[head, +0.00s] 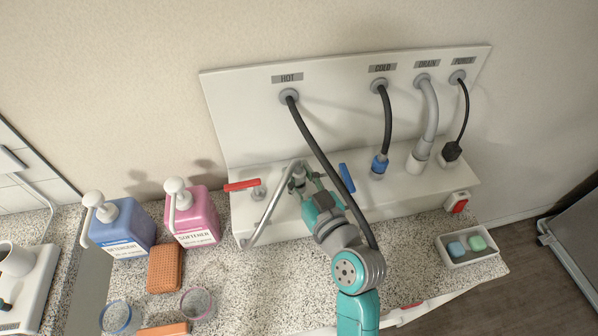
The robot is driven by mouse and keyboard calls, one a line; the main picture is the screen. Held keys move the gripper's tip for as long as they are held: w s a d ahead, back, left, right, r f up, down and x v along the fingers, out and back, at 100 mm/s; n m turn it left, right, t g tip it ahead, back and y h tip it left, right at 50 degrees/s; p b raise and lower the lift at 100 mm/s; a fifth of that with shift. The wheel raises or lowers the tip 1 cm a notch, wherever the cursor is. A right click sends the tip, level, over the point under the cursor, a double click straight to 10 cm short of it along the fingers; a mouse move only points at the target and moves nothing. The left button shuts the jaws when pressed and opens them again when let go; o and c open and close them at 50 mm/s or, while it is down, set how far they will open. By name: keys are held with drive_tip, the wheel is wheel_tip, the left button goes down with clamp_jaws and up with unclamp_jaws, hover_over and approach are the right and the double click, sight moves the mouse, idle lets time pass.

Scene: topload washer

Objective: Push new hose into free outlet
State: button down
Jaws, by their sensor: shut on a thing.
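The blue lever (347,178) is right of my gripper. The cold hose (387,118), drain hose (432,113) and power cord (465,108) fill the right side. Softener (193,220) and detergent (121,235) bottles stand left. A soap tray (470,258) is at right.

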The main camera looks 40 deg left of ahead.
drive_tip(key=shift+f, duration=0.5)
drive_tip(key=c, duration=0.7)
unclamp_jaws()
drive_tip(key=v, duration=1.2)
